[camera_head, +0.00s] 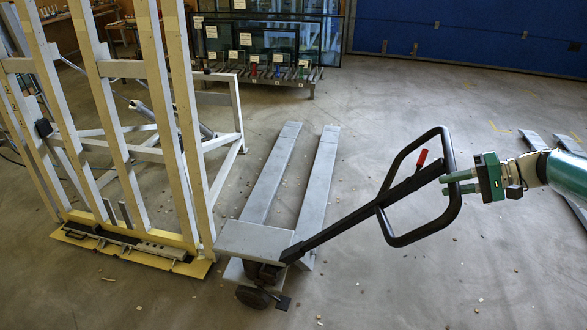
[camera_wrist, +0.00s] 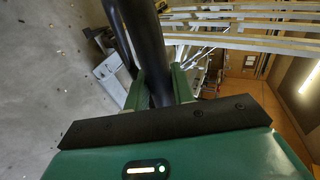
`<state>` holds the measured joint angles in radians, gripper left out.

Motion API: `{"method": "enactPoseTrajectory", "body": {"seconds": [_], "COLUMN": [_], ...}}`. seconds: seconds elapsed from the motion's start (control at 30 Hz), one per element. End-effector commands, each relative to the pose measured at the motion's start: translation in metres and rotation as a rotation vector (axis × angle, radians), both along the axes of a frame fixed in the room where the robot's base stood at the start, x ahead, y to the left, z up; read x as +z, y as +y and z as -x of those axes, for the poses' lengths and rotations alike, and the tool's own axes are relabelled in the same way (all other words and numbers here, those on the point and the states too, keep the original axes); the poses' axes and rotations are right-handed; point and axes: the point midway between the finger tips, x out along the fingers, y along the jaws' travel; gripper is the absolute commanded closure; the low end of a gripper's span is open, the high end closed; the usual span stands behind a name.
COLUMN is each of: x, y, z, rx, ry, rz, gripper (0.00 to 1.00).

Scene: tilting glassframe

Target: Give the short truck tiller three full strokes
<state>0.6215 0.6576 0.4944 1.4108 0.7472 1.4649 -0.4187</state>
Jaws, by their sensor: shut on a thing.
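The pallet truck (camera_head: 252,238) stands on the floor, its two grey forks (camera_head: 318,185) pointing away. Its short black tiller (camera_head: 335,228) leans up to the right at a low slant and ends in a black loop handle (camera_head: 396,239) with a red lever (camera_head: 421,158). My green gripper (camera_head: 459,182) comes from the right and is shut on the right side of the loop handle. In the wrist view, a black tube of the tiller (camera_wrist: 146,45) runs between my two green fingers (camera_wrist: 160,88). The exact contact is partly hidden there.
A tilting frame (camera_head: 120,150) with pale uprights and a yellow base stands close on the left. Grey bars (camera_head: 533,139) lie at the far right. Floor around the handle is open, with small debris.

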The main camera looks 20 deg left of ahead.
Motion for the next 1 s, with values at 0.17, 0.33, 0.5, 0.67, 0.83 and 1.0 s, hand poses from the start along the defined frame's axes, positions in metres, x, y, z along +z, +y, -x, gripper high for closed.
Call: {"method": "enactPoseTrajectory", "body": {"seconds": [0.17,0.33,0.5,0.67,0.83,1.0], "x": [0.008,0.008,0.024,0.047,0.061,0.062], "y": [0.009,0.009,0.034,0.072,0.095,0.095], "z": [0.0,0.0,0.001,0.002,0.003,0.003], "rx": [-0.002,-0.003,0.0,0.002,0.0,-0.004], "ry": [0.002,0.002,-0.002,-0.002,0.001,0.003], "rz": [0.001,0.001,0.001,0.001,0.001,0.0], "gripper": [1.0,1.0,1.0,1.0,1.0,1.0]}}
